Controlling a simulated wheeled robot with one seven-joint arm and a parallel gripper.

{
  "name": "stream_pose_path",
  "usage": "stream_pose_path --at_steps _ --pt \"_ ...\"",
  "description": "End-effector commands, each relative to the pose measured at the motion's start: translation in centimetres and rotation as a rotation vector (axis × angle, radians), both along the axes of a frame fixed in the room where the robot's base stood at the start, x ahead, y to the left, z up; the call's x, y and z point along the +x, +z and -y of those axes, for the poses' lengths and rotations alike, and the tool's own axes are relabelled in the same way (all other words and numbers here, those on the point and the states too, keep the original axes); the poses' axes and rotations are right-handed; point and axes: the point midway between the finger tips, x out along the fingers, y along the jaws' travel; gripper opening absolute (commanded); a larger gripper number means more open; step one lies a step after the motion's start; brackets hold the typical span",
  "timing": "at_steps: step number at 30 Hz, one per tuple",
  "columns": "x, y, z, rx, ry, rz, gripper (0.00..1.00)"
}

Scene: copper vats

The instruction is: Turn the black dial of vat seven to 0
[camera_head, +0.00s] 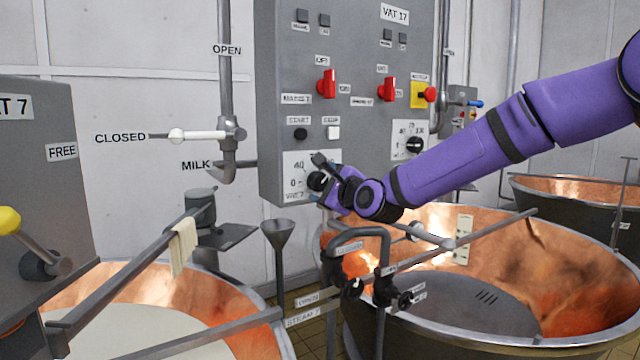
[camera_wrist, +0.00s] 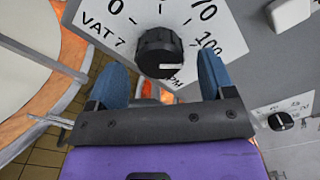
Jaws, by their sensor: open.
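The black dial of vat seven (camera_wrist: 160,52) sits on a white scale plate (camera_wrist: 226,22) marked VAT 7, with 0 at the left and 70 and 100 at the right in the wrist view. Its white mark points right, toward the 100 side and away from 0. In the head view the dial (camera_head: 316,181) and plate (camera_head: 296,162) are low on the grey cabinet, partly covered by my gripper (camera_head: 324,181). My gripper (camera_wrist: 162,66) is open, its blue fingers on either side of the dial, with visible gaps between fingers and knob in the wrist view.
A second dial (camera_head: 414,144) is to the right on the grey cabinet (camera_head: 350,75), with red switches (camera_head: 327,84) above. Below are a funnel (camera_head: 277,235), valve pipes (camera_head: 385,250) and copper vats (camera_head: 570,290). A white button (camera_wrist: 290,12) is beside the plate.

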Motion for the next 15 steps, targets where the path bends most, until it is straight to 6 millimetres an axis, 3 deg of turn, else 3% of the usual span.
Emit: stream_pose_path --at_steps 6,15 --pt "1.8 0.0 -1.3 0.001 0.001 -0.001 0.76" --pt "2.3 0.0 -1.5 0.000 -0.001 0.000 0.76"
